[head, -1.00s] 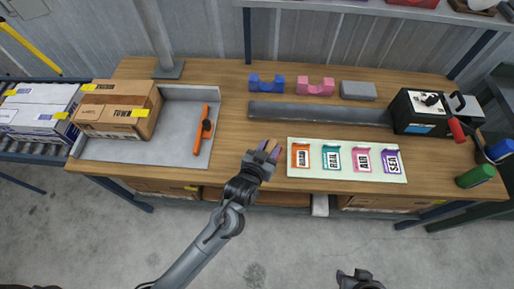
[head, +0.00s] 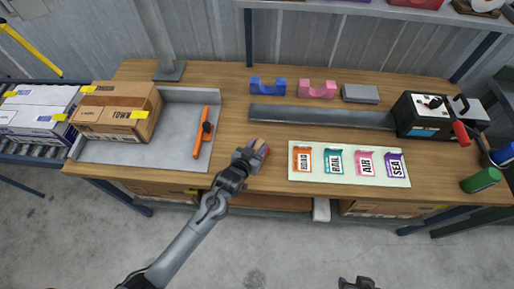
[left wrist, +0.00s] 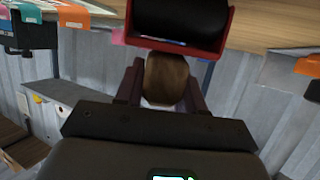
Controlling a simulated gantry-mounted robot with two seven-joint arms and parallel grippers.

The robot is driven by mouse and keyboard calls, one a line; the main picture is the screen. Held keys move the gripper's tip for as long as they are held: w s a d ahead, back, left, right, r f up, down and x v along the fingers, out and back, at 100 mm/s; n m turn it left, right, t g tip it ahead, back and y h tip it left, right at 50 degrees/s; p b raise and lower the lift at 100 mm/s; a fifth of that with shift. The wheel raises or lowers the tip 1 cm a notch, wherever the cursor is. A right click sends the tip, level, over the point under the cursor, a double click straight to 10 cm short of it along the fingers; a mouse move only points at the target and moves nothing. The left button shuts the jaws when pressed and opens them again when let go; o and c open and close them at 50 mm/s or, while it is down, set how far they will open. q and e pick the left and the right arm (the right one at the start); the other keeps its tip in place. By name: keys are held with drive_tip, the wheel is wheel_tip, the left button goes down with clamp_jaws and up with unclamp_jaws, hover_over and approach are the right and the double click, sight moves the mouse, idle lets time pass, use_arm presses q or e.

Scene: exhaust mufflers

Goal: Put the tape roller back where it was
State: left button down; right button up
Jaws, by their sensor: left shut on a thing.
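The tape roller (left wrist: 182,18) fills the top middle of the left wrist view. It has a red frame, a dark roller and a brown handle. My left gripper (left wrist: 165,78) is shut on that handle, with a finger on either side. In the head view my left gripper (head: 257,148) is over the front part of the workbench, between the grey tray and the pale card mat. The roller is mostly hidden there by the gripper. My right gripper (head: 358,283) shows only in part at the bottom edge, and its jaws are unclear.
A grey tray (head: 180,150) holds a cardboard box (head: 117,110) and an orange tool (head: 202,132). A pale mat (head: 348,180) carries several coloured labels. Blue (head: 267,86) and pink (head: 317,89) cradles stand behind a grey strip (head: 320,116). Bare wood lies between tray and mat.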

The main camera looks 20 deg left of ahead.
idle(0.3)
use_arm(q)
drive_tip(key=c, duration=0.7)
unclamp_jaws()
drive_tip(key=shift+f, duration=0.15)
drive_tip(key=shift+s+r, duration=0.2)
drive_tip(key=s+a+r+g, duration=0.1)
drive_tip(key=s+g, duration=0.2)
drive_tip(key=s, duration=0.7)
drive_tip(key=s+a+r+g+p, duration=0.1)
drive_tip(key=s+g, duration=0.3)
drive_tip(key=s, duration=0.6)
drive_tip(key=s+a+r+g+y, duration=0.1)
drive_tip(key=s+a+r+g, duration=0.1)
drive_tip(key=s, duration=0.9)
drive_tip(key=shift+a+m+g+p, duration=0.2)
drive_tip(key=shift+m+g+p, duration=0.2)
drive_tip(key=shift+g, duration=0.3)
